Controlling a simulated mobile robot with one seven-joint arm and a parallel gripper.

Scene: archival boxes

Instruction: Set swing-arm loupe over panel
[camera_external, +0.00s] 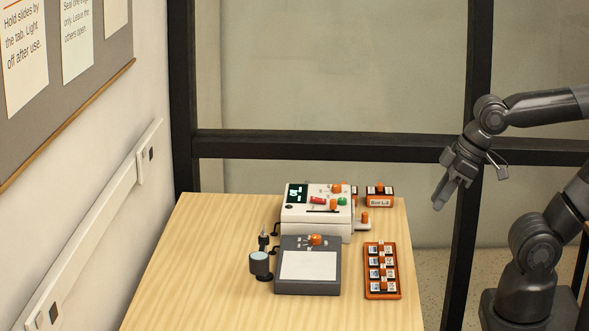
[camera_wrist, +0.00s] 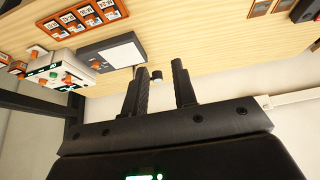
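The swing-arm loupe (camera_external: 261,264) is a dark cylinder with a pale blue round top, by a short black post at the left edge of the light panel (camera_external: 308,266). The panel is a dark grey box with a white lit-looking face and an orange knob at its back; the loupe stands beside that face, not over it. The panel also shows in the wrist view (camera_wrist: 118,52), with the small loupe (camera_wrist: 157,75) partly hidden between my fingers. My gripper (camera_external: 440,200) is open and empty, in the air right of the table, well away from the loupe.
Behind the panel stands a white device (camera_external: 315,225) with a display and coloured knobs. An orange slide tray (camera_external: 382,284) lies to the panel's right, and a small orange-black box (camera_external: 380,197) sits at the back. The table's left and front (camera_external: 190,270) are clear.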

